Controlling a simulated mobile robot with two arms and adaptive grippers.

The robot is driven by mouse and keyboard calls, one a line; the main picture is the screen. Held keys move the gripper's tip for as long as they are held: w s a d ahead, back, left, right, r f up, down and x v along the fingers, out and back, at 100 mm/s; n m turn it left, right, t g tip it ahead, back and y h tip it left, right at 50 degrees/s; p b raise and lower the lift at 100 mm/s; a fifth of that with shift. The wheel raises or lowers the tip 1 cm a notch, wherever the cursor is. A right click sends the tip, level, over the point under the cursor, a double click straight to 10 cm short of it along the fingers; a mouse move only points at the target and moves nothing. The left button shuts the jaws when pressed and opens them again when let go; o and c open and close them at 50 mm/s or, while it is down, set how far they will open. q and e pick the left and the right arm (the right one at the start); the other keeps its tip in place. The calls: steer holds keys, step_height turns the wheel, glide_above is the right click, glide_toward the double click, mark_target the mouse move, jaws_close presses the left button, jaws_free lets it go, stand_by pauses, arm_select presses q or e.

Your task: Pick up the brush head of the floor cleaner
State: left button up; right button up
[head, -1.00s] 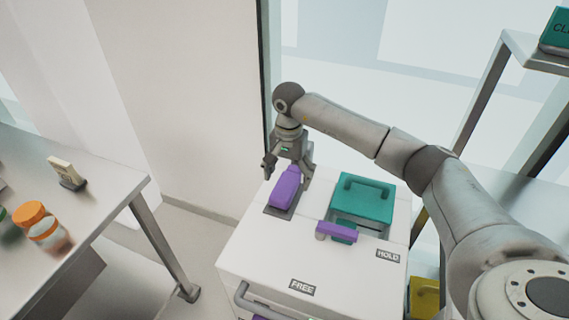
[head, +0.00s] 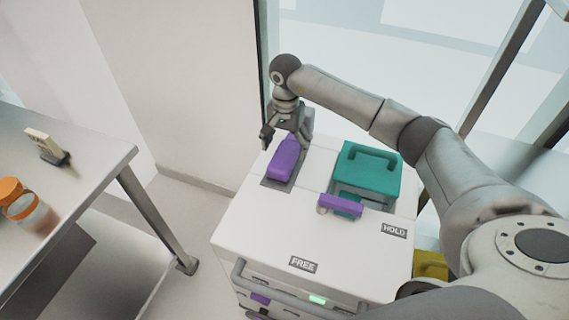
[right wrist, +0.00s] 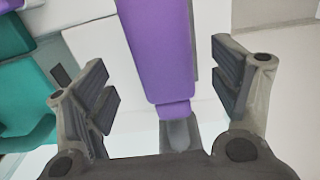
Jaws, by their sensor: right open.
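A white floor machine (head: 250,225) stands in the middle of the head view. A long purple piece (head: 283,162) sits in a grey recess at the back left of its top. No brush head can be told for certain; I cannot tell whether this purple piece is it. My right gripper (head: 285,137) is open at the far end of the purple piece, pointing down. In the right wrist view the piece (right wrist: 160,50) lies between the spread fingers, with a gap on both sides. My left gripper is out of view.
A teal box with a handle (head: 368,172) and a purple lever (head: 341,205) are on the machine's top, right of the piece. FREE (head: 303,264) and HOLD labels mark the top. A grey table (head: 85,165) with an orange-capped bottle (head: 28,205) stands at left.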

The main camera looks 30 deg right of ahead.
mark_target(284, 154)
steer(key=f+b, duration=0.1)
steer(key=f, duration=0.2)
steer(key=shift+a+f, duration=0.15)
steer(key=shift+a, duration=0.05)
steer(key=shift+w+f+b, duration=0.1)
steer(key=shift+f+b, duration=0.25)
steer(key=shift+f, duration=0.1)
steer(key=shift+r, duration=0.1)
steer(key=shift+c, duration=1.2)
steer(key=c, duration=1)
